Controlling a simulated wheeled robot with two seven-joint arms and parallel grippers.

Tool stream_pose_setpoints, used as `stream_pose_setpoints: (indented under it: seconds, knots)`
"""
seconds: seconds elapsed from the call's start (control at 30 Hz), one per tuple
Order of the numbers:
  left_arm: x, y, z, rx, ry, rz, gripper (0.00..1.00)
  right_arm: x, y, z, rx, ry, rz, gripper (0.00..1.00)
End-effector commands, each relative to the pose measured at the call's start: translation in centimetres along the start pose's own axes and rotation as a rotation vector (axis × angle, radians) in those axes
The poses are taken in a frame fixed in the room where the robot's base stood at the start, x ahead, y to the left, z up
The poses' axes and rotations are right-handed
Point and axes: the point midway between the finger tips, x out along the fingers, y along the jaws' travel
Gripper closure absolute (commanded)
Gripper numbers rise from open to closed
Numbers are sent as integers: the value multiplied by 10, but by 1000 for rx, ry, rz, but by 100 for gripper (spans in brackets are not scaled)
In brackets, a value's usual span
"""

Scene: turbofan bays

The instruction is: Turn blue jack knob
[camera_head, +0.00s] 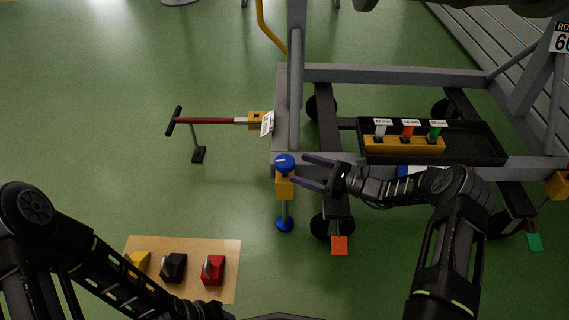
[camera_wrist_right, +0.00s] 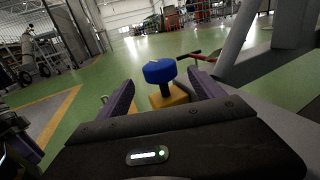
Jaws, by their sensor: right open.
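The blue jack knob (camera_head: 285,162) tops a yellow jack body (camera_head: 285,187) on the near left corner of the grey stand. A grey rod runs down from it to a blue foot (camera_head: 285,225) near the floor. My right gripper (camera_head: 312,172) is open, with its dark purple fingers pointing left at the knob. In the right wrist view the blue knob (camera_wrist_right: 160,72) shows ahead between the two open fingers, above its yellow body (camera_wrist_right: 170,96). The gripper does not appear to hold it. My left arm comes in at the lower left; its gripper is not clearly visible.
The grey stand frame (camera_head: 395,73) fills the right side, with a black tray (camera_head: 481,145) of coloured-handled tools. A red tow bar (camera_head: 215,121) extends left from the stand. A tan mat (camera_head: 226,257) with several coloured blocks lies at lower left. Green floor left of the knob is clear.

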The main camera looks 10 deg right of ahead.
Motion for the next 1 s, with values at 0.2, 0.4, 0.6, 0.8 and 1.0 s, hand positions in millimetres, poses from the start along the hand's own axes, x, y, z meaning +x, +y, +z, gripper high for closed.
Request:
stream_pose_setpoints:
  seconds: [0.2, 0.4, 0.6, 0.8, 1.0]
  knots:
    - [13, -5, -1, -1, 2, 2, 64, 32, 1, -3, -2, -1, 3, 23]
    - [21, -8, -2, -2, 2, 4, 64, 60, 0, -3, -1, -1, 2, 23]
    - [22, -8, -3, -2, 2, 5, 64, 70, 0, 0, 0, -1, -1, 23]
    - [22, -8, -3, -3, 2, 5, 64, 70, 0, 0, 0, -1, -1, 23]
    - [22, -8, -3, -3, 2, 5, 64, 69, 0, 0, 0, -1, -1, 39]
